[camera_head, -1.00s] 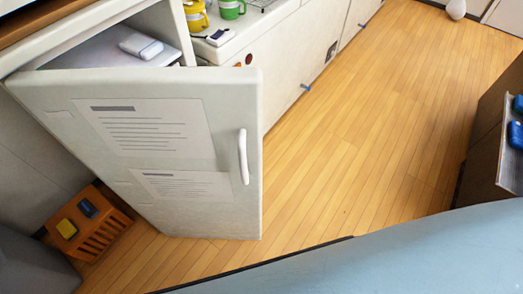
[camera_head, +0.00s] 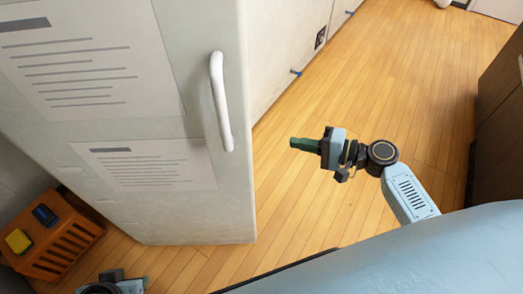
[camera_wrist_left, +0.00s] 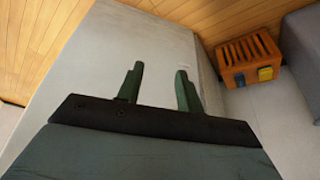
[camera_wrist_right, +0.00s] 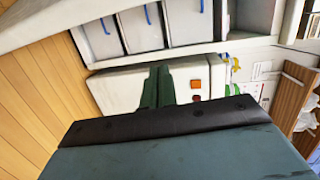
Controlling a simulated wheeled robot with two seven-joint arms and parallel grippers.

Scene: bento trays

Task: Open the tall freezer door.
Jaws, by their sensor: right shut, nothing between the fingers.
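The tall freezer door (camera_head: 200,215) is a pale panel with two printed sheets, filling the left of the head view. Its white vertical handle (camera_head: 221,102) is near its right edge, with nothing on it. Whether the door stands ajar cannot be told now. My right gripper (camera_head: 296,143) is shut and empty, to the right of the handle and apart from it. Its closed fingers also show in the right wrist view (camera_wrist_right: 157,86). My left gripper (camera_wrist_left: 159,76) is open and empty, with a pale surface beyond its fingers. Part of my left arm shows at the bottom left of the head view.
An orange slatted crate (camera_head: 52,262) with a yellow and a dark blue item stands on the floor at left; it also shows in the left wrist view (camera_wrist_left: 247,60). A dark cabinet (camera_head: 498,115) stands at the right. The wooden floor (camera_head: 395,85) between is clear.

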